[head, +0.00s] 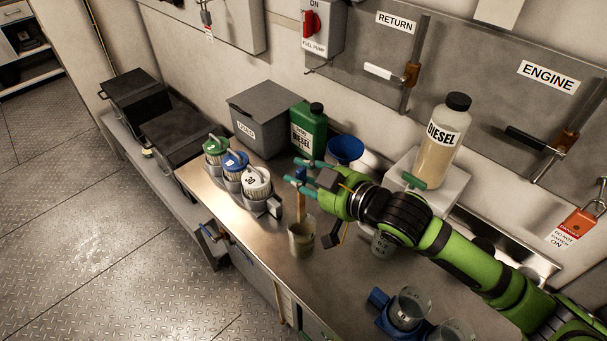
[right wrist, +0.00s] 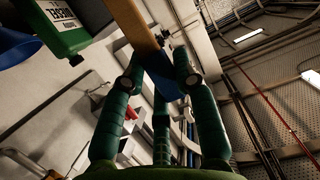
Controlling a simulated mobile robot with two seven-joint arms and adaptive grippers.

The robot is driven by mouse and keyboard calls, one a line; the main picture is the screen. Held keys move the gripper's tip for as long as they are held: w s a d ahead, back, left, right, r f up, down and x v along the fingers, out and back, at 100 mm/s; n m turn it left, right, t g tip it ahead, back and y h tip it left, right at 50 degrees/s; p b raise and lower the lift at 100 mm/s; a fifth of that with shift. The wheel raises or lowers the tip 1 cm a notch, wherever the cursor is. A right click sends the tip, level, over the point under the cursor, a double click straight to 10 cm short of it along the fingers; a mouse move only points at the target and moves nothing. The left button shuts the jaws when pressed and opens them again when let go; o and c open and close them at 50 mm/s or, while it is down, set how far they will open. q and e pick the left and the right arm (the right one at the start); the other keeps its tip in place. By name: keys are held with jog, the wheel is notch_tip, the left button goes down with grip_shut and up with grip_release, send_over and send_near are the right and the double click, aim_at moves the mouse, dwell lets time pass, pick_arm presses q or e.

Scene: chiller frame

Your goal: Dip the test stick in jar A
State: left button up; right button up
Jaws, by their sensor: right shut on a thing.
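My right gripper (head: 302,175) is shut on the test stick (head: 301,208), a tan stick with a blue part at the grip. The stick hangs roughly upright, and its lower end meets the mouth of a small clear jar (head: 302,244) with murky contents on the bench. I cannot tell how deep the tip is, and no letter is readable on this jar. In the right wrist view the tan stick (right wrist: 135,22) runs up from between the fingers (right wrist: 160,85). My left gripper is out of view.
Capped filter jars (head: 257,182) stand left of the jar on the steel bench (head: 262,228). A green diesel can (head: 309,130), blue funnel (head: 346,149) and grey bin (head: 262,112) stand behind. A diesel bottle (head: 441,145) stands right; clear beakers (head: 408,308) stand in front.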

aim_at(304, 210)
jog(key=shift+f, duration=0.8)
pick_arm(q)
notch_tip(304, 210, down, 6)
jog(key=b, duration=0.5)
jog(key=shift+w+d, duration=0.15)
pick_arm(e)
jog(key=shift+f, duration=4.6)
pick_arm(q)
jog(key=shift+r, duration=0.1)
pick_arm(e)
jog(key=shift+r, duration=0.1)
notch_tip(304, 210, up, 13)
jog(key=p, duration=1.3)
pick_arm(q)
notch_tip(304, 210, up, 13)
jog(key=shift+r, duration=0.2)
